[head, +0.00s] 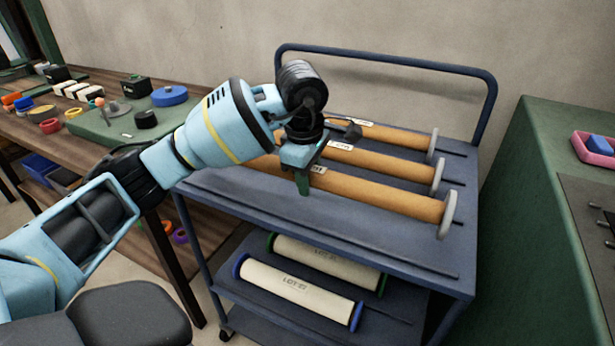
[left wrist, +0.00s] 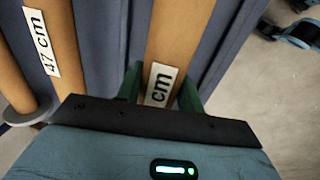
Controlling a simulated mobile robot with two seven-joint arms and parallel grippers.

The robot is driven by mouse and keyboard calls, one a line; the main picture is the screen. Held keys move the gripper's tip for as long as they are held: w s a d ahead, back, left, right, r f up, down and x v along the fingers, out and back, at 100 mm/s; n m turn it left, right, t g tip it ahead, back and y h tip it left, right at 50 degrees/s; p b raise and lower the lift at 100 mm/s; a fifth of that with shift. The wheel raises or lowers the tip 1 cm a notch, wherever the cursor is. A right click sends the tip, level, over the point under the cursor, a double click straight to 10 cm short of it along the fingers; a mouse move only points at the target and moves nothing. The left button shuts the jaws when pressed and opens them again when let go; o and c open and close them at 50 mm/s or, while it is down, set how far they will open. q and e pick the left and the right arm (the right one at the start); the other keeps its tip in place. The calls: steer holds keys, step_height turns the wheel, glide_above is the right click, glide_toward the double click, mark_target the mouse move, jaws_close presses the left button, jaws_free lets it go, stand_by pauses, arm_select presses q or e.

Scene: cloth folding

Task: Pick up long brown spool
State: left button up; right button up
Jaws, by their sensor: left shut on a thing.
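Three brown spools with pale end discs lie side by side on the cart's top shelf in the head view. My left gripper (head: 303,182) points down onto the nearest brown spool (head: 395,203). In the left wrist view its green fingers (left wrist: 160,88) are shut on this spool (left wrist: 178,35), one on each side, by a label of which only "cm" shows. The middle brown spool (head: 388,171) lies beside it; a neighbouring spool (left wrist: 62,45) in the wrist view is labelled 47 cm. The back brown spool (head: 385,137) is farthest. My arm hides the spools' left ends. My right gripper is not in view.
The blue cart (head: 350,245) has a raised handle rail (head: 385,60) at the back. Two cream spools (head: 295,289) lie on its lower shelf. A wooden bench (head: 90,150) with small parts stands left, a green cabinet (head: 535,180) right.

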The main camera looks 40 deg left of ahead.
arm_select(q)
steer(key=shift+s+d+r+p, duration=0.15)
steer(key=shift+s+r+p, duration=0.05)
steer(key=shift+r+p, duration=0.2)
steer(key=shift+s+d+r+p, duration=0.15)
steer(key=shift+r+p, duration=0.1)
steer(key=shift+r, duration=0.25)
steer(key=s+d+r+p, duration=0.1)
steer(key=s+d+p, duration=0.3)
steer(key=s+d, duration=0.4)
steer(key=s, duration=0.5)
steer(key=shift+p, duration=0.35)
